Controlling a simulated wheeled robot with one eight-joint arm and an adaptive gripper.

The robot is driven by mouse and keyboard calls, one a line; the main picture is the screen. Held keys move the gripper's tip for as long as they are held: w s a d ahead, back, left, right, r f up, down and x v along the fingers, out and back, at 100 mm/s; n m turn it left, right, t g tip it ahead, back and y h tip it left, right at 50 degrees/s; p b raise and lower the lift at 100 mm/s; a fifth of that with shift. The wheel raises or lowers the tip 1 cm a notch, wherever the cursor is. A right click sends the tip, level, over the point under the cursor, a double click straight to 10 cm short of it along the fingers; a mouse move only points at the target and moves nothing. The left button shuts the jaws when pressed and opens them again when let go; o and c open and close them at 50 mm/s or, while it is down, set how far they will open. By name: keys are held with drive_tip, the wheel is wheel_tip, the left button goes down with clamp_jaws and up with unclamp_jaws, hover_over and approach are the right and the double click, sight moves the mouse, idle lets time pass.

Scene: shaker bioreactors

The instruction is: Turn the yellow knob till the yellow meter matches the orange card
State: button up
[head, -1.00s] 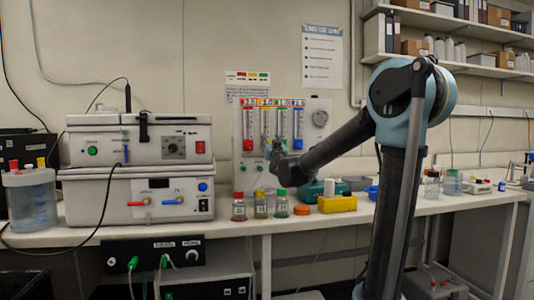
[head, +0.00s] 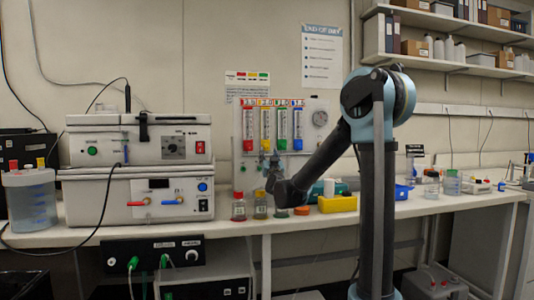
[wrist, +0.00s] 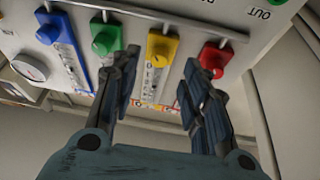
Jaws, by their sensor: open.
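The yellow knob (wrist: 160,46) is on the panel, which the wrist view shows upside down, between the green knob (wrist: 105,42) and the red knob (wrist: 212,58). My gripper (wrist: 160,62) is open, with one finger on each side of the yellow knob's column; contact cannot be told. The yellow meter (head: 265,125) is second from left, under a small orange card (head: 264,102). Their markings are too small to read.
The red, green and blue meters (head: 297,125) flank the yellow one, and a round gauge (head: 320,117) is at right. White machines (head: 135,195) stand at left.

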sight(266, 146)
drive_tip(key=shift+x, duration=2.9)
drive_tip(key=shift+c, duration=0.3)
clamp_jaws()
